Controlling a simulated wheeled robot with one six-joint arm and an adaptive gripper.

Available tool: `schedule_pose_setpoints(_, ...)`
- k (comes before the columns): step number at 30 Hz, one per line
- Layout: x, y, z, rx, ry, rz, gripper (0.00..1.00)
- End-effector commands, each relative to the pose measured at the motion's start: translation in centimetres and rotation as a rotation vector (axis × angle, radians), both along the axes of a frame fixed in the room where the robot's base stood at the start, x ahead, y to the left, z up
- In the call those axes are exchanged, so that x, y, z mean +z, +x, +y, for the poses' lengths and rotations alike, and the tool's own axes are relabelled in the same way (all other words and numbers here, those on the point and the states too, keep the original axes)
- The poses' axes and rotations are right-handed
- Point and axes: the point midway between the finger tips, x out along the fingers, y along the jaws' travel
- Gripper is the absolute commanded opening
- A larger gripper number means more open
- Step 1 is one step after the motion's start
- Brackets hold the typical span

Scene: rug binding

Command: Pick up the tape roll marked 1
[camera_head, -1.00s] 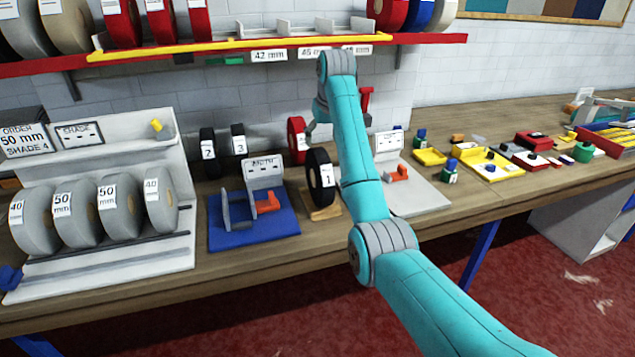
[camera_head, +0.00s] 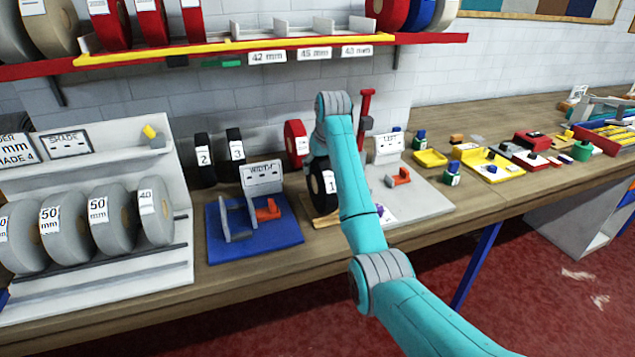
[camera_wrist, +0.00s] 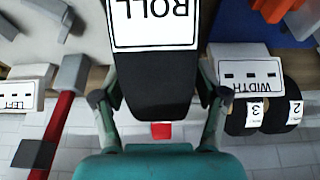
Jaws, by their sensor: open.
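The black tape roll marked 1 (camera_head: 316,189) stands upright on a small wooden stand (camera_head: 322,219), partly hidden by my arm. In the wrist view the black roll (camera_wrist: 158,88) fills the middle, with a white label reading ROLL on it, upside down. My gripper (camera_wrist: 159,97) has one finger on each side of the roll, with the jaws open. Whether the fingers touch the roll I cannot tell. In the head view my gripper is mostly hidden behind the arm.
Black rolls marked 2 (camera_head: 203,160) and 3 (camera_head: 236,158) and a red roll (camera_head: 295,143) stand behind. A blue WIDTH fixture (camera_head: 270,238) sits left of the roll, a grey fixture plate (camera_head: 425,195) right. A red post (camera_head: 366,110) stands close behind my arm.

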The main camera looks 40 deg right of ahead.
Motion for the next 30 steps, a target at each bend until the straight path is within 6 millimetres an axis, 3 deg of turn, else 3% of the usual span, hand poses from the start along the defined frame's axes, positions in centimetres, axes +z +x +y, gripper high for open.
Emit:
schedule_pose_setpoints(4,0.0,0.0,0.0,0.0,0.0,0.0,0.7)
schedule_pose_setpoints(12,0.0,0.0,0.0,0.0,0.0,0.0,0.03)
schedule_pose_setpoints(13,0.0,0.0,0.0,0.0,0.0,0.0,0.0)
schedule_pose_setpoints(23,0.3,0.0,0.0,0.0,-0.001,-0.002,0.0)
schedule_pose_setpoints(30,3.2,0.1,0.0,0.0,-0.002,-0.005,0.0)
